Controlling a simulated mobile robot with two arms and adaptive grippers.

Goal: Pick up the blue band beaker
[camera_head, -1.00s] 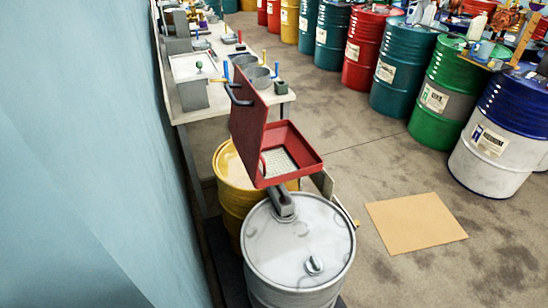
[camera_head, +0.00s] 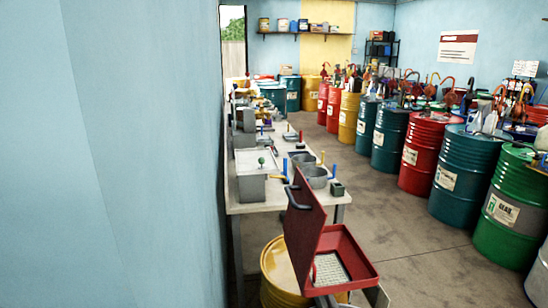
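No beaker with a blue band can be made out for certain in the head view. Two grey round vessels stand on the long bench (camera_head: 252,208) along the left wall: a nearer one (camera_head: 316,178) and one just behind it (camera_head: 301,160). Blue upright pieces (camera_head: 285,167) stand beside them, and I cannot tell whether any belongs to a beaker. Smaller items further along the bench are too small to tell apart. Neither of my grippers is in view.
An open red box (camera_head: 345,262) with a raised lid sits over a yellow drum (camera_head: 278,270) in front of the bench. A grey tank (camera_head: 250,188) stands on the bench's near end. Coloured drums (camera_head: 466,168) line the right. Bare floor (camera_head: 385,215) lies between.

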